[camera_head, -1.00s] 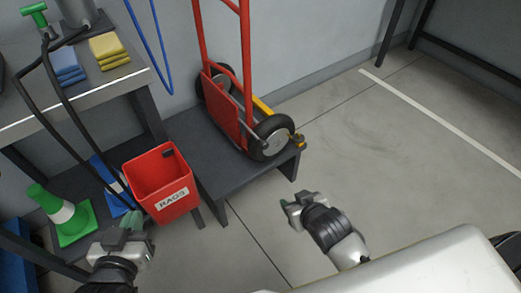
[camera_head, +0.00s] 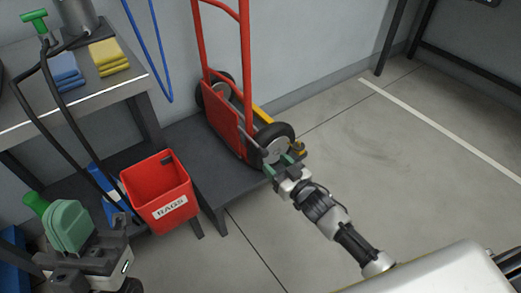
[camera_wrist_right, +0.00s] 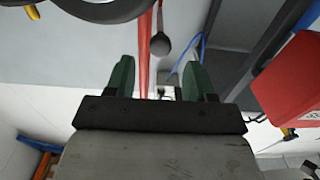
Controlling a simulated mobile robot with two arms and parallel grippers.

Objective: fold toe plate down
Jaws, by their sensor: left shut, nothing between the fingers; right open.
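The red hand truck (camera_head: 246,75) stands on a low dark platform (camera_head: 215,185). My right gripper (camera_head: 279,165) is open beside the near wheel, at the platform's front edge. In the right wrist view its green fingers (camera_wrist_right: 158,78) are apart. A dark rounded knob (camera_wrist_right: 160,43) shows beyond and between them, with a red bar (camera_wrist_right: 146,60) behind; I cannot tell whether anything touches. My left gripper (camera_head: 70,228) is shut and empty at the lower left, in front of the green cone.
A red rags bin (camera_head: 160,190) hangs left of the platform. A workbench (camera_head: 75,100) with folded blue and yellow cloths and hanging black hoses stands at the left. A green cone (camera_head: 36,203) is partly hidden. The floor to the right is open.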

